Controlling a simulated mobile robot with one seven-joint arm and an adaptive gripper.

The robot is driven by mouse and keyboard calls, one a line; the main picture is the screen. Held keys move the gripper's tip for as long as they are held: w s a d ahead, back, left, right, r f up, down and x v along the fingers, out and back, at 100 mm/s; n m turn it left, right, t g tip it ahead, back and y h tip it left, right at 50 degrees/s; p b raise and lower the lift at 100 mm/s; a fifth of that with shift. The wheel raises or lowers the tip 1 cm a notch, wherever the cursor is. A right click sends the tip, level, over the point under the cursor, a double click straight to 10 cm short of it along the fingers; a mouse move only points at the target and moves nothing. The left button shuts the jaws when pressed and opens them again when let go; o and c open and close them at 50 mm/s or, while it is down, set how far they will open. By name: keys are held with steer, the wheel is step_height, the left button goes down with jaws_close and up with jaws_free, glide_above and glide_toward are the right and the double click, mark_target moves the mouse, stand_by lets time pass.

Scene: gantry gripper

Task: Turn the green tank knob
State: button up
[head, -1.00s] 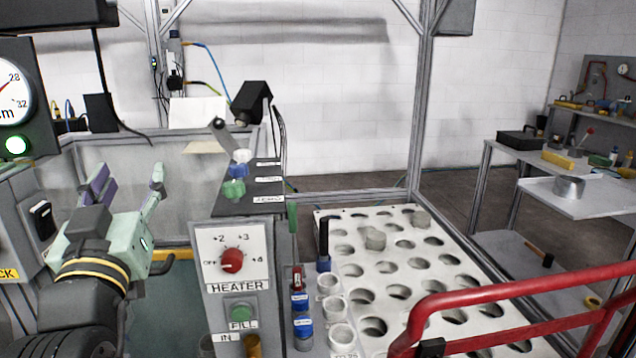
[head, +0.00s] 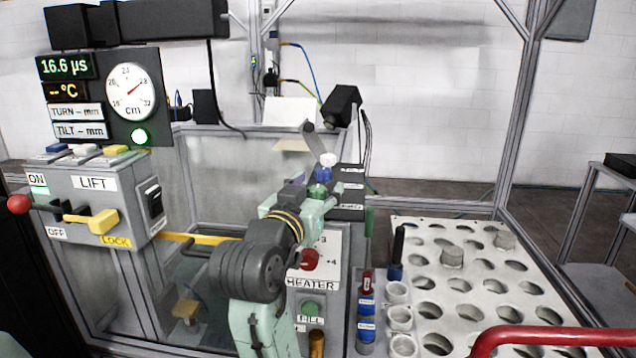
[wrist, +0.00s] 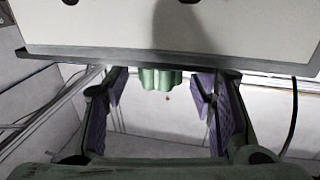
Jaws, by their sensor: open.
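The green tank knob (head: 318,191) is on the dark sloped panel above the heater box, in front of the blue knob (head: 322,174) and the white knob (head: 328,160). In the head view my gripper (head: 307,193) is at this knob and partly hides it. In the wrist view the lobed green knob (wrist: 160,79) shows between the purple pads of my open gripper (wrist: 160,98), with a gap on each side. I cannot tell how deep it sits between the fingers.
The heater box with its red dial (head: 309,260) and green fill button (head: 311,308) is just below my gripper. The lift box (head: 95,195) with a yellow lever is at left. A white perforated rack (head: 470,290) and a red rail (head: 560,335) are at right.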

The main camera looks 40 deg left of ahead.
steer(key=shift+w+a, duration=0.1)
steer(key=shift+w, duration=0.2)
steer(key=shift+c, duration=0.3)
steer(key=c, duration=1.1)
